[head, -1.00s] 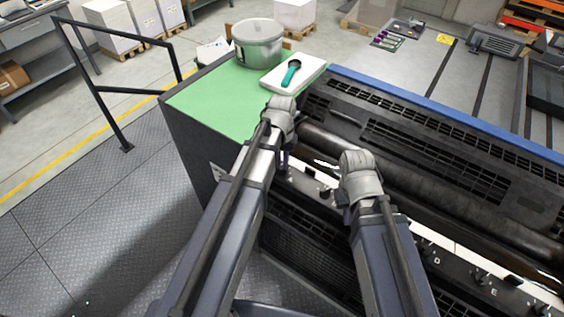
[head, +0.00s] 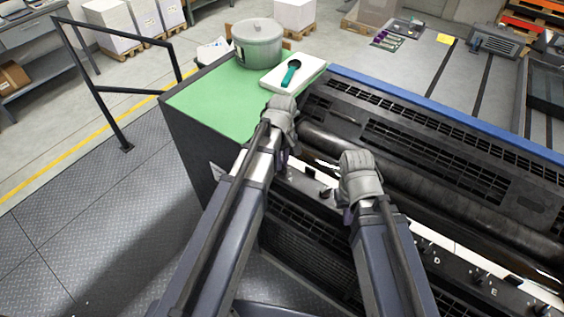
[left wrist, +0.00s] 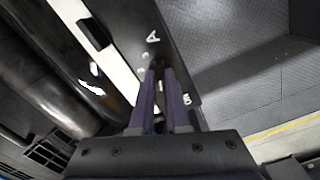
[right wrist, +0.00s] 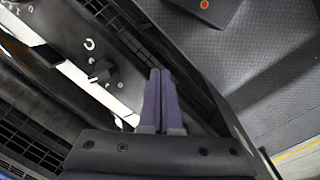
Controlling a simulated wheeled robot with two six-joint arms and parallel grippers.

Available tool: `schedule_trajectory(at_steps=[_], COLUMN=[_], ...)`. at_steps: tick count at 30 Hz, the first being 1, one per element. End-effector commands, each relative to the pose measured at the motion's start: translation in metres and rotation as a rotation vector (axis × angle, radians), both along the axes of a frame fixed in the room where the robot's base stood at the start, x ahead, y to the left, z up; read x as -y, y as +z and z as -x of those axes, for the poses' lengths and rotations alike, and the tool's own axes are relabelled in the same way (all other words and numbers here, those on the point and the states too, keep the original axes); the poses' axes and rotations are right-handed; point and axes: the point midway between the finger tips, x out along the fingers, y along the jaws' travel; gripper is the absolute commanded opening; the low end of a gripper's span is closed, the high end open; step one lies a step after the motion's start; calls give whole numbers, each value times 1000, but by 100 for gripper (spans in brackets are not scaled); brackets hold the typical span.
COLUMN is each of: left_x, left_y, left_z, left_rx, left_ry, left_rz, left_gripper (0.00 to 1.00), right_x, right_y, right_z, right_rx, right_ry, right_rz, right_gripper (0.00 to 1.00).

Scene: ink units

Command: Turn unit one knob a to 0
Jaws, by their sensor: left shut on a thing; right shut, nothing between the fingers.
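In the left wrist view, the fingers of my left gripper (left wrist: 160,70) are shut on a small dark knob (left wrist: 158,64) on the black panel. A white letter A (left wrist: 152,37) is printed beside it. The fingers hide most of the knob, so I cannot read its setting. In the head view, my left gripper (head: 283,163) reaches down to the left end of the ink unit's panel. My right gripper (right wrist: 160,73) is shut and empty, above the panel and apart from another dark knob (right wrist: 103,70) with white marks around it.
The ink roller (head: 420,170) and slotted black covers lie behind the panel. More lettered knobs run along the panel to the right (head: 480,278). A green top (head: 212,105) holds a lidded pot (head: 257,45) and a white slab (head: 305,72) with a teal-handled tool (head: 291,73).

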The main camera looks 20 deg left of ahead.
Motion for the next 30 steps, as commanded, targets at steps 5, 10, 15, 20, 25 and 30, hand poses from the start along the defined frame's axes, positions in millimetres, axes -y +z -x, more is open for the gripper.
schedule_trajectory(at_steps=[5, 10, 15, 20, 25, 30], left_x=[0, 0, 0, 0, 0, 0], left_y=[0, 0, 0, 0, 0, 0], left_z=[0, 0, 0, 0, 0, 0], left_rx=[-1, -1, -1, -1, -1, -1], left_ry=[83, 132, 154, 160, 159, 159], left_rz=[1, 1, 1, 1, 0, 1], left_gripper=[0, 0, 0, 0, 0, 24], right_x=[0, 0, 0, 0, 0, 0], right_y=[0, 0, 0, 0, 0, 0], right_z=[0, 0, 0, 0, 0, 0], right_rx=[0, 0, 0, 0, 0, 0], right_ry=[0, 0, 0, 0, 0, 0], right_rz=[0, 0, 0, 0, 0, 0], right_gripper=[0, 0, 0, 0, 0, 0])
